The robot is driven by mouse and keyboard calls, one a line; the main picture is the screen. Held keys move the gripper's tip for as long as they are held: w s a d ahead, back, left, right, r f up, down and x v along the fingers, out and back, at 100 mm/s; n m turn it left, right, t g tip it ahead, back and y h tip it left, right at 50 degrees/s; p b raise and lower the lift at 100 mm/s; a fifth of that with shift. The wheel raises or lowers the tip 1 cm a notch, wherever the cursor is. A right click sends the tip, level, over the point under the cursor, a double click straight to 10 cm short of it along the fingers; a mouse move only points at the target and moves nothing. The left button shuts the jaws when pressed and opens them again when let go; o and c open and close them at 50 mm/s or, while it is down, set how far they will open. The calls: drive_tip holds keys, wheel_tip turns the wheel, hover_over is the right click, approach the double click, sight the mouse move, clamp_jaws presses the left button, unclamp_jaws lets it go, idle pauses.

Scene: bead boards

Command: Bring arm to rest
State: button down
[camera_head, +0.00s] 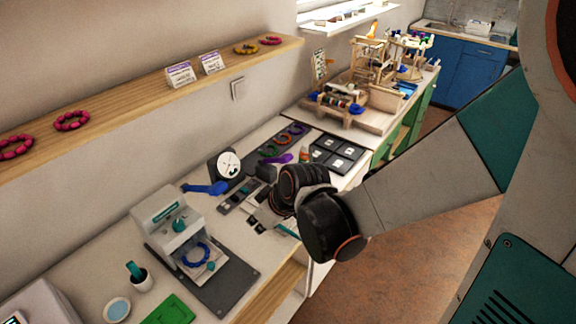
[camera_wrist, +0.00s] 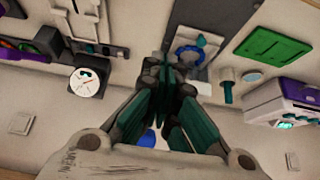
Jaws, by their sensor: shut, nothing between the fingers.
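My arm reaches in from the right in the head view, its dark wrist over the front edge of the white worktop (camera_head: 84,266). My gripper is largely hidden there behind the wrist. In the wrist view my gripper (camera_wrist: 170,75) points over the worktop, with its teal-padded fingers shut and nothing held. A grey press-like machine (camera_head: 168,222) stands at the left, with a blue bead ring (camera_head: 196,254) at its base. The ring also shows in the wrist view (camera_wrist: 188,54), beyond the fingertips.
A round white dial (camera_head: 229,164) and a blue item (camera_head: 206,188) stand near the wall. A dark tray (camera_head: 337,153), a cup (camera_head: 141,282) and a green board (camera_head: 168,309) lie on the worktop. A wooden shelf (camera_head: 130,98) with bead rings runs along the wall.

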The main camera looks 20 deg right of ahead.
drive_tip(key=shift+s, duration=0.2)
drive_tip(key=s+d+r+m+t+h+b, duration=0.2)
drive_tip(key=s+d+r+m, duration=0.4)
drive_tip(key=s+d+r, duration=0.3)
drive_tip(key=shift+s+d+r+m+h+b, duration=0.4)
drive_tip(key=shift+s+d+h+b, duration=0.3)
drive_tip(key=shift+s+b, duration=0.4)
